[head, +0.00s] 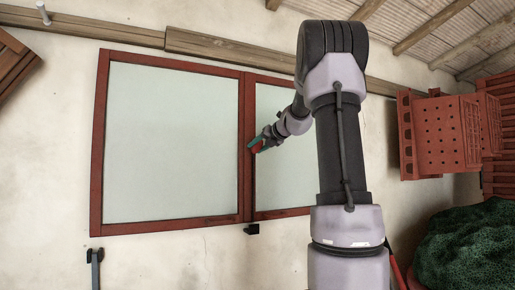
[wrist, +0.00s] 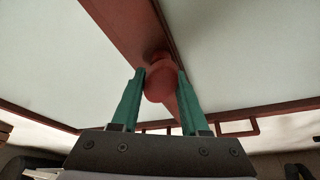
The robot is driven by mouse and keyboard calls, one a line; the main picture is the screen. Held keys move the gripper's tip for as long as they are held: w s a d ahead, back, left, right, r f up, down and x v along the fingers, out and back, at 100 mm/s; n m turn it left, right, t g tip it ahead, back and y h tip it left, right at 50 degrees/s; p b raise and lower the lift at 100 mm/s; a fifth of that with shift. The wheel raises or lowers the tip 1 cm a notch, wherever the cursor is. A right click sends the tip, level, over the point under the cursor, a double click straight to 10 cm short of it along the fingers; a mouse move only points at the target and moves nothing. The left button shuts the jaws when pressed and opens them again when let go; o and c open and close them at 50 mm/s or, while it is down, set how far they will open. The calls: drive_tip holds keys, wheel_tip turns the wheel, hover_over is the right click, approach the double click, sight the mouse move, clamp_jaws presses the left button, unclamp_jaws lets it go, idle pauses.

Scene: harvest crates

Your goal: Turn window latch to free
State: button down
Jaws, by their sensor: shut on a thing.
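The window (head: 172,140) has a red frame and two pale panes and is set in the wall in the head view. In the wrist view a rounded red latch knob (wrist: 158,86) stands on the red upright between the panes. My gripper (wrist: 160,73) has its two green fingers on either side of this knob and is shut on it. In the head view my gripper (head: 259,145) is at the middle upright, where the latch is small and mostly hidden by the fingers. The latch's turn angle cannot be told.
A wooden beam (head: 215,46) runs along the wall above the window. A small black block (head: 252,229) sits below the frame. Red crates (head: 440,135) are at the right, above a dark green heap (head: 468,250). A dark hook-like fitting (head: 95,258) is at lower left.

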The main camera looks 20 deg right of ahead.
drive_tip(key=n+h, duration=0.1)
drive_tip(key=n, duration=0.1)
drive_tip(key=shift+n+h, duration=0.3)
drive_tip(key=shift+h, duration=0.1)
drive_tip(key=shift+n+h, duration=0.8)
drive_tip(key=shift+n, duration=0.3)
drive_tip(key=shift+c, duration=2.1)
unclamp_jaws()
drive_tip(key=v, duration=1)
drive_tip(key=shift+s, duration=0.35)
drive_tip(key=shift+a+r, duration=0.15)
drive_tip(key=shift+a, duration=0.05)
